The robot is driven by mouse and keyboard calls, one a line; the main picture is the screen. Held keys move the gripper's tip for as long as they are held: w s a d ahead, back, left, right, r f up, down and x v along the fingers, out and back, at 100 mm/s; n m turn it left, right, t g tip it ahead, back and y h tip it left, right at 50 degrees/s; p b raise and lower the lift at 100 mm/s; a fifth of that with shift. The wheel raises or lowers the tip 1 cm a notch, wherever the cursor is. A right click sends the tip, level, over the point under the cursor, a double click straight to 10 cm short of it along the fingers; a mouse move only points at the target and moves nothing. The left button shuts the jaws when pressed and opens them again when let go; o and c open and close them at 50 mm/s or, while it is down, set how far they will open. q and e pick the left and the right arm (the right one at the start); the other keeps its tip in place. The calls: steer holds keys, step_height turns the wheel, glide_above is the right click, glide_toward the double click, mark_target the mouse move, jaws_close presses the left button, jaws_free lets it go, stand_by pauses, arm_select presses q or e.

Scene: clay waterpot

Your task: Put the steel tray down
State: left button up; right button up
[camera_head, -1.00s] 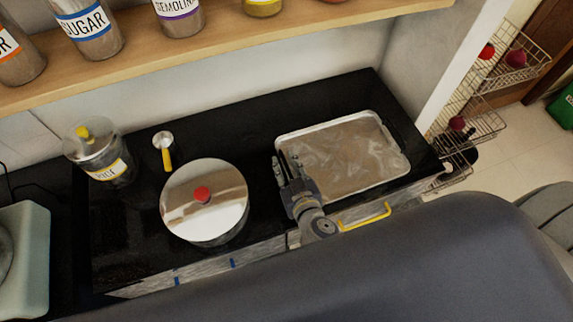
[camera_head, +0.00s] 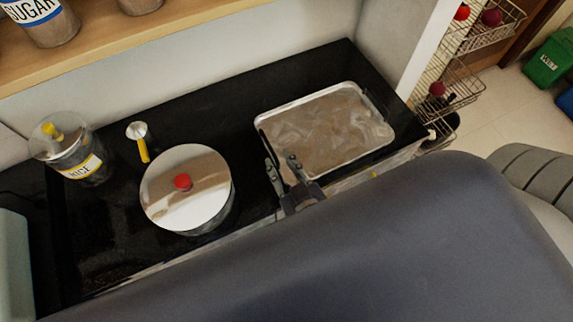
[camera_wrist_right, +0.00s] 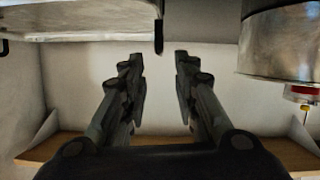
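The steel tray (camera_head: 262,121), shallow and rectangular with a raised rim, lies on the right part of the black counter in the head view. Its silver edge also shows at the upper left of the right wrist view (camera_wrist_right: 80,20). My right gripper (camera_head: 281,162) is at the tray's near left corner. In the right wrist view its two fingers (camera_wrist_right: 158,62) are apart with nothing between them. Whether a finger still touches the tray's rim cannot be told. My left gripper is not in view.
A steel pot (camera_head: 205,200) with a red-knobbed lid stands left of my right gripper. A yellow-handled scoop (camera_head: 142,148) and a rice jar (camera_head: 85,168) are farther left. A wooden shelf (camera_head: 180,38) with jars runs above. The counter between pot and tray is clear.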

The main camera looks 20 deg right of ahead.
steer(key=shift+b+v, duration=0.3)
steer(key=shift+v, duration=0.85)
